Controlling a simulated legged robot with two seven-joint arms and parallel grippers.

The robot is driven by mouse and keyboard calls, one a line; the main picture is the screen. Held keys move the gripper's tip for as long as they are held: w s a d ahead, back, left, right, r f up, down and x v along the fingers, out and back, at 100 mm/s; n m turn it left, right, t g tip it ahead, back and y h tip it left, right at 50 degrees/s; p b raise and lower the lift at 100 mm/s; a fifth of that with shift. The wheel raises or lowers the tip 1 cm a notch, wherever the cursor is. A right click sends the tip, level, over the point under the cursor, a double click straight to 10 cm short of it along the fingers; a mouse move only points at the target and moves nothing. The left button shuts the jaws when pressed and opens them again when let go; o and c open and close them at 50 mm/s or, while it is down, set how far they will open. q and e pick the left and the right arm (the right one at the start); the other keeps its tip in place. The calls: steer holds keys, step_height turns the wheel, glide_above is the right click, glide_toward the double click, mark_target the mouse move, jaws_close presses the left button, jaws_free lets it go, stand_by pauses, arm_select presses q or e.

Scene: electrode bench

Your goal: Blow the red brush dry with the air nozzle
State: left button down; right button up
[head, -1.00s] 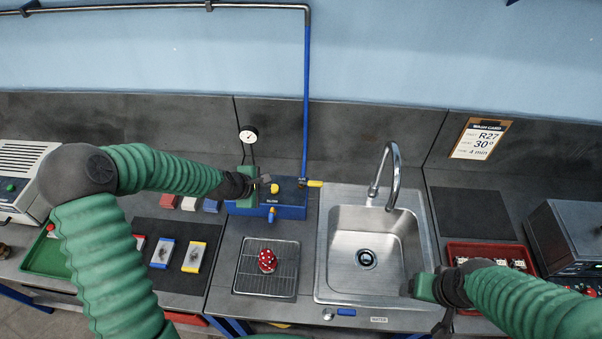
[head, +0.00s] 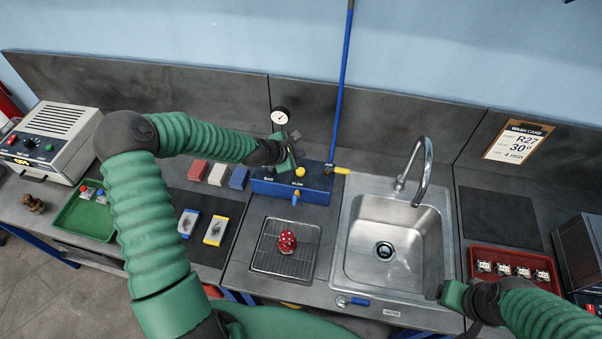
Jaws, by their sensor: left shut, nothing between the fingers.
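A red, white-spotted rounded thing (head: 287,242), which I take for the red brush, sits on the wire rack (head: 262,262) left of the sink. Behind the rack stands a blue air box (head: 318,192) with a yellow knob on top. A small yellow-and-blue spout (head: 296,197), likely the air nozzle, sticks out of its front below the word BLOW. My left gripper (head: 294,142) is shut and empty, above the back left of the box near the gauge. My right gripper (head: 438,290) is by the sink's front right corner; its fingers are too unclear to read.
The steel sink (head: 350,235) with its tall tap (head: 424,165) lies right of the rack. A red tray (head: 478,262) holds several small parts at the right. Left are a dark mat (head: 212,256), a green tray (head: 72,222) and a grey instrument (head: 62,135). A blue pipe (head: 342,80) rises behind the box.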

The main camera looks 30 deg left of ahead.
mark_target(298, 172)
arm_select(q)
steer(key=f+b, duration=0.1)
steer(key=f, duration=0.1)
steer(key=f+b, duration=0.2)
steer(key=f, duration=0.1)
steer(key=shift+a+f+b, duration=0.2)
steer(key=shift+f+b, duration=0.1)
steer(key=shift+f, duration=0.05)
steer(key=shift+d+f, duration=0.1)
steer(key=shift+f, duration=0.15)
stand_by(1.3)
steer(key=shift+s+f+b, duration=0.1)
steer(key=shift+f+b, duration=0.2)
steer(key=shift+b, duration=0.05)
steer(key=shift+d+f+b, duration=0.1)
steer(key=shift+f+b, duration=0.45)
steer(key=shift+f, duration=0.1)
stand_by(0.6)
steer(key=shift+r, duration=0.1)
steer(key=shift+r+p, duration=0.85)
steer(key=shift+r, duration=0.1)
